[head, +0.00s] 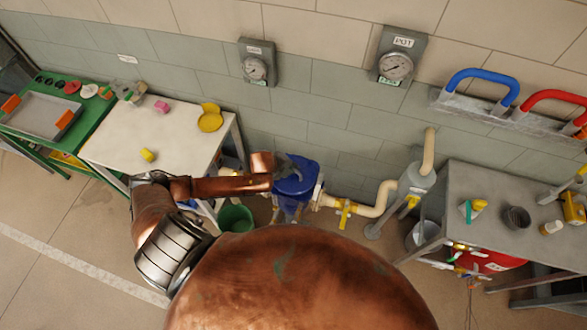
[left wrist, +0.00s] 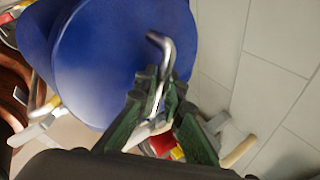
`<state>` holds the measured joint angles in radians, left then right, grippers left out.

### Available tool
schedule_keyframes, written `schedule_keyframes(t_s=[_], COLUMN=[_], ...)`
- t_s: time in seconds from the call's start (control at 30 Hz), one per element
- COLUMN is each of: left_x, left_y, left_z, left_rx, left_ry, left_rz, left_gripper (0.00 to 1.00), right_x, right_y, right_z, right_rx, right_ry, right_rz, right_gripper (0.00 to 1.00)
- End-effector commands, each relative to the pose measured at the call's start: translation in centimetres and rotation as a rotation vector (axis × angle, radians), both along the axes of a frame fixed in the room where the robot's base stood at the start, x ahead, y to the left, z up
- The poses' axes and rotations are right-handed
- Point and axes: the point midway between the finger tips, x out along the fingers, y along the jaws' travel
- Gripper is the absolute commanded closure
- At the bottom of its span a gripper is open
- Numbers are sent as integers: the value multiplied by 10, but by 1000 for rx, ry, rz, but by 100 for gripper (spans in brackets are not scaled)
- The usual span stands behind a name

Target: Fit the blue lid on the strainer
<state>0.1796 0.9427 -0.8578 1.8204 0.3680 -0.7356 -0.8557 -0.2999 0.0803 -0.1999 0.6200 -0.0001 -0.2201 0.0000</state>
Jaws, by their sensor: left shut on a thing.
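The blue lid (head: 301,186) is a round disc with a bent metal handle, over the blue strainer (head: 290,208) in the pipe line by the wall. The lid fills the upper left of the left wrist view (left wrist: 105,65), with its handle (left wrist: 165,48) at the fingers. More blue shows behind the lid's left edge. My left gripper (head: 287,170) is shut on the lid's handle, and its dark green fingers show in the left wrist view (left wrist: 168,112). The lid and arm hide much of the strainer, so I cannot tell whether the lid touches its rim. My right gripper is out of view.
A pale table (head: 190,150) stands left of the strainer, with a green bucket (head: 236,218) on the floor between. Cream pipe (head: 375,205) with a yellow valve handle (head: 344,212) runs right. A grey bench (head: 490,185) holds several small items.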

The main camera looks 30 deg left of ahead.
Motion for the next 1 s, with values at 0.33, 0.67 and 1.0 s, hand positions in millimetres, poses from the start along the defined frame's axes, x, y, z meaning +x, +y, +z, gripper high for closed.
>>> schedule_keyframes(t_s=[0.33,0.67,1.0], left_x=[2,2,2], left_y=[-1,-1,0], left_z=[-1,-4,-4], left_rx=[-1,-1,-1], left_ry=[-6,-5,-4], left_rz=[-2,-1,-1], left_gripper=[100,100,89], right_x=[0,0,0], right_y=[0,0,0], right_z=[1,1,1], right_rx=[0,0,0], right_ry=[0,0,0], right_rz=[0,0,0], right_gripper=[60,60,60])
